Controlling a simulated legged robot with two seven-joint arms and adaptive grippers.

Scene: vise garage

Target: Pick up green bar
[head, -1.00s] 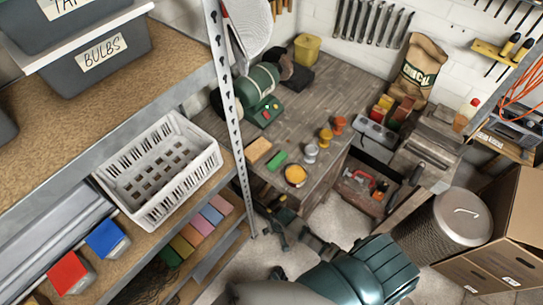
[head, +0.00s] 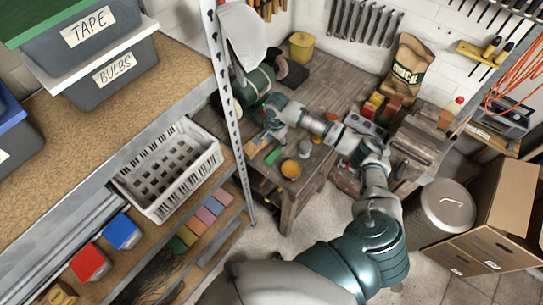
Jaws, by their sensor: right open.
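The green bar (head: 273,156) lies on the wooden workbench (head: 335,75), near its front left edge. A tan-orange bar (head: 251,149) lies just left of it. My right gripper (head: 269,137) is open and empty, just above and behind the two bars. Its arm reaches in from the lower right across the bench. Whether a finger touches either bar is too small to tell. My left gripper is not in view.
An orange round item (head: 290,169) and a grey knob-like item (head: 305,148) stand right of the green bar. A green grinder (head: 255,86) stands behind. A perforated metal post (head: 233,120) and shelf with a white basket (head: 168,170) are close on the left.

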